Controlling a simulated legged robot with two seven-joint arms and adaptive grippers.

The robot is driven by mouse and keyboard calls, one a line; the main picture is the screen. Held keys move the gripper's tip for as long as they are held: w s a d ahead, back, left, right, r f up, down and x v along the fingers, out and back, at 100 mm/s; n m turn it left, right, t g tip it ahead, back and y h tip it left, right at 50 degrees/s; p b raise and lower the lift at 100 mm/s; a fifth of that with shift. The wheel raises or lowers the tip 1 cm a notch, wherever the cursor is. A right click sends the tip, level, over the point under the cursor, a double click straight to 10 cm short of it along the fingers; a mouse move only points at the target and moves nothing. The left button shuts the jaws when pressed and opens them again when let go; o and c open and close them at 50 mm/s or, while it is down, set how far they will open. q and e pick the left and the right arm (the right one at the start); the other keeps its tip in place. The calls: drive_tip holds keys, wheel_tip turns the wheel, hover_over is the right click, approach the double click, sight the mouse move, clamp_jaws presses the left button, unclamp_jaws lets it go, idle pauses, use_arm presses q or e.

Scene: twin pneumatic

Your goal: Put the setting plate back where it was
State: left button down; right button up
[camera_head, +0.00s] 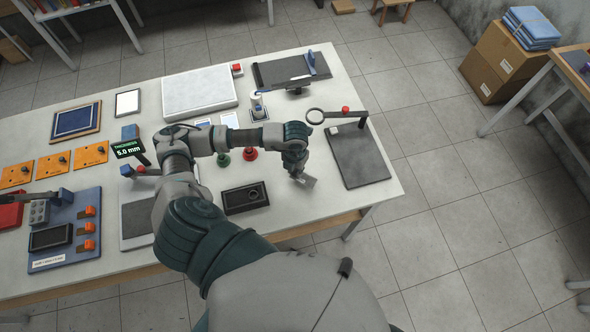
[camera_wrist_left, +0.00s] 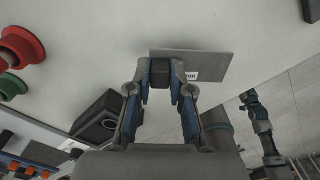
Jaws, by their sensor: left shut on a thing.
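The setting plate is a small flat grey plate (camera_head: 306,180) at my left gripper, above the table's front right part. In the left wrist view the plate (camera_wrist_left: 215,64) sticks out to the right of the fingers, with a small white label on it. My left gripper (camera_wrist_left: 160,88) is shut on a dark block-like grip at the plate's near edge. The gripper is partly hidden by its own wrist in the head view. What seems to be my right arm (camera_wrist_left: 265,128) shows small at the lower right of the wrist view; its jaws are too small to read.
A black box with a round opening (camera_head: 245,198) stands left of the plate. A dark pad (camera_head: 357,155) with a ring magnifier (camera_head: 316,117) is to the right. Green and red knobs (camera_head: 250,154) stand behind. A blue tray (camera_head: 70,255) and a display reading 5.0 mm (camera_head: 128,148) are left.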

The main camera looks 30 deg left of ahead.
sight(295, 172)
use_arm(q)
drive_tip(key=shift+w+a, duration=0.1)
drive_tip(key=shift+w, duration=0.2)
drive_tip(key=shift+f, duration=0.3)
wheel_tip(295, 172, down, 2)
drive_tip(key=shift+f+p, duration=0.15)
drive_tip(key=shift+p, duration=0.4)
drive_tip(key=shift+a+f, duration=0.1)
drive_tip(key=shift+f, duration=0.25)
drive_tip(key=c, duration=1.1)
unclamp_jaws()
drive_tip(key=shift+o, duration=0.2)
use_arm(e)
drive_tip(key=shift+d+r, duration=0.4)
drive_tip(key=shift+r, duration=0.2)
use_arm(q)
drive_tip(key=shift+r, duration=0.1)
wheel_tip(295, 172, up, 10)
drive_tip(key=shift+r+b, duration=0.25)
drive_tip(key=shift+b, duration=0.8)
drive_tip(key=shift+r, duration=0.65)
use_arm(e)
drive_tip(key=shift+a+f, duration=0.2)
drive_tip(key=shift+f, duration=0.9)
